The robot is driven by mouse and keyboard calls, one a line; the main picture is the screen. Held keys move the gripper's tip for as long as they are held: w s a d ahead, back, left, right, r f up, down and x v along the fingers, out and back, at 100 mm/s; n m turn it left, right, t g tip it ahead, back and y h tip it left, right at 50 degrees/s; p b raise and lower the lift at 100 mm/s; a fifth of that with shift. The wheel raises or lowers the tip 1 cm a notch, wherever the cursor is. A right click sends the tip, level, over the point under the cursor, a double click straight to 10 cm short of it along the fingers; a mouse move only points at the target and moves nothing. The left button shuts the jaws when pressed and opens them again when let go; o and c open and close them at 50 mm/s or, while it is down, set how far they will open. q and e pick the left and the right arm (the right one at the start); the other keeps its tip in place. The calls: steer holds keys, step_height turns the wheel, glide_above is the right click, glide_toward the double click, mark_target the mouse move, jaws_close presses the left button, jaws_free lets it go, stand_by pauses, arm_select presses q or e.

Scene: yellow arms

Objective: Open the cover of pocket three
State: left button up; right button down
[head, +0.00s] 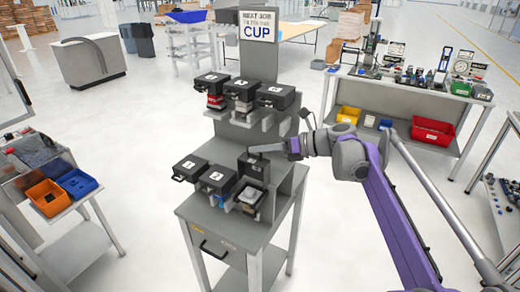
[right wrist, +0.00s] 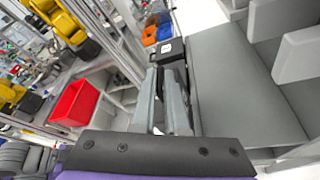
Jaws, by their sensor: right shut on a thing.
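The grey stand (head: 221,128) has two rows of pockets with black covers. I take this as pocket three, though the labels are too small to read surely. My right gripper (head: 256,150) is at the top of this raised cover, shut on it. My left gripper is not in view.
Three closed covers (head: 242,88) sit in the upper row, above and behind my right gripper. The stand's grey side panel (head: 290,180) is close on the right. A bench (head: 420,97) with coloured bins stands farther right. Orange and blue bins (head: 48,196) are at the left.

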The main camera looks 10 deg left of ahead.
steer(key=shift+f, duration=0.15)
steer(key=c, duration=0.9)
jaws_free()
steer(key=shift+w, duration=0.1)
steer(key=shift+c, duration=0.2)
steer(key=shift+d, duration=0.1)
steer(key=v, duration=1)
steer(key=shift+d+b, duration=0.3)
steer(key=shift+d, duration=0.05)
